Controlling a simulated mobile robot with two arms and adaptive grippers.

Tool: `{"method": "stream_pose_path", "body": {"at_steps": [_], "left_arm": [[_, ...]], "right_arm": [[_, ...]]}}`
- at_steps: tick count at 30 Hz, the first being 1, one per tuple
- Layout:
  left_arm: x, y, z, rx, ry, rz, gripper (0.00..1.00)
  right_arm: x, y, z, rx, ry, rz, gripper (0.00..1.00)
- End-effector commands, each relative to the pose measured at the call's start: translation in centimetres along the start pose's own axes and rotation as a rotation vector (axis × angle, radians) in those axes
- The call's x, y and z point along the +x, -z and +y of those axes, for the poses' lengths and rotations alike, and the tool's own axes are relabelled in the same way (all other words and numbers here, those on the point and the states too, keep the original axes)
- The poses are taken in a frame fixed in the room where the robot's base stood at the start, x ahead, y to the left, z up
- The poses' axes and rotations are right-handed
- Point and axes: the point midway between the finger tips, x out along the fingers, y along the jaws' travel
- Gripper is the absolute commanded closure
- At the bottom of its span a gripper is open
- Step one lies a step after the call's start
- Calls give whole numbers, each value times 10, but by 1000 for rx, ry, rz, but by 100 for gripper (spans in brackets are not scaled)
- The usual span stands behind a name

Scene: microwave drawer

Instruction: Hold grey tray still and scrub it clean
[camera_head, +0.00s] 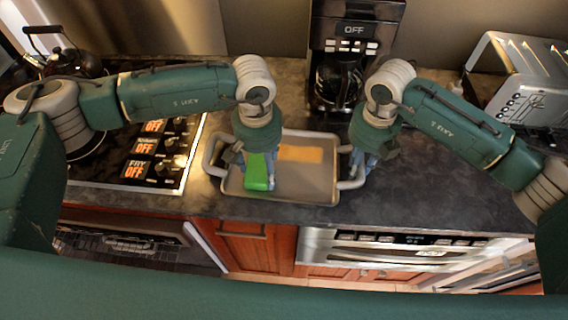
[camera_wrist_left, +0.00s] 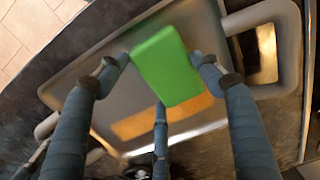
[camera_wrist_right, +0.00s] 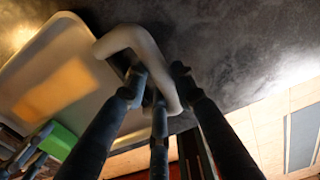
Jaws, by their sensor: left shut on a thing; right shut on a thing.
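The grey tray (camera_head: 310,185) lies on the dark counter, with a looped handle at each side. An orange-yellow patch (camera_head: 300,154) shows on its floor near the far side. My left gripper (camera_head: 258,180) is shut on a green block-shaped sponge (camera_head: 257,171), held over the left part of the tray. The sponge fills the space between the fingers in the left wrist view (camera_wrist_left: 167,65); whether it touches the tray floor I cannot tell. My right gripper (camera_head: 362,172) is shut on the tray's right handle (camera_wrist_right: 150,50), with fingers on both sides of the bar.
A stove (camera_head: 160,160) with a kettle (camera_head: 65,60) is to the left. A coffee maker (camera_head: 350,50) stands behind the tray and a toaster (camera_head: 525,85) at the back right. The counter's front edge runs close to the tray. Bare counter (camera_head: 430,190) lies right of it.

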Motion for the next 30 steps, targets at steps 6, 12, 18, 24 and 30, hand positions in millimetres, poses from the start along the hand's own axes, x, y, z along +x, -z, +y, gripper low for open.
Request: {"method": "stream_pose_path", "body": {"at_steps": [6, 12, 18, 24, 30], "left_arm": [[2, 0, -14, -3, 0, 0, 82], [3, 0, -17, -1, 3, -1, 82], [2, 0, -18, -2, 5, -2, 82], [-3, 0, -17, -2, 4, -1, 82], [-5, 8, -16, -2, 2, 0, 82]], "right_arm": [[0, 0, -1, 2, 2, 0, 100], [0, 0, -1, 2, 3, 0, 100], [0, 0, -2, 2, 4, 0, 100], [0, 0, -2, 3, 4, 0, 100], [0, 0, -2, 3, 4, 0, 100]]}}
